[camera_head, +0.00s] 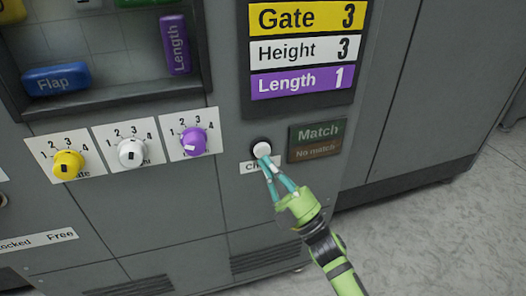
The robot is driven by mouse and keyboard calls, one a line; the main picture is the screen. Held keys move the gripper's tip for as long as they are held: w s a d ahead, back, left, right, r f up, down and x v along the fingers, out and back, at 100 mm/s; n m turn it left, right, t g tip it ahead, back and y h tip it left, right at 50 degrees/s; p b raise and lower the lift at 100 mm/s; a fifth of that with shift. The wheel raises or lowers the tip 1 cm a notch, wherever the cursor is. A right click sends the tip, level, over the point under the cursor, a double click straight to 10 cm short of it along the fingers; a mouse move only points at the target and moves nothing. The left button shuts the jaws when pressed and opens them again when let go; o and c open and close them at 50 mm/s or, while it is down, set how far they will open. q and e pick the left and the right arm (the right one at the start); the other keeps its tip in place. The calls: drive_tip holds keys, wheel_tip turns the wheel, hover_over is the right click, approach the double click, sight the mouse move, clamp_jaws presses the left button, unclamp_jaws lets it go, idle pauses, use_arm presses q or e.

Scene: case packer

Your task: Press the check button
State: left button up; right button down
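The check button (261,149) is a round white button in a dark ring on the grey machine front. Its white label (247,167) below is partly hidden by my gripper. My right gripper (267,166), green with teal fingers, has its fingertips at the lower edge of the button. I cannot tell whether they touch it. The two fingers come close together at the tips, with nothing visible between them. To the right of the button is the Match / No match indicator (316,141), with neither field clearly lit. My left gripper is not in view.
Yellow (68,164), white (132,152) and purple (194,141) dials sit left of the button. The display (302,48) above reads Gate 3, Height 3, Length 1. A recess holds blue Flap (56,79) and purple Length (176,44) blocks. Grey floor (440,230) is clear at right.

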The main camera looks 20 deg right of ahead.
drive_tip(key=shift+w, duration=0.1)
drive_tip(key=shift+w, duration=0.35)
drive_tip(key=shift+w, duration=0.5)
idle(0.6)
drive_tip(key=shift+s, duration=0.95)
drive_tip(key=s+p, duration=0.2)
drive_tip(key=s, duration=0.3)
idle(0.3)
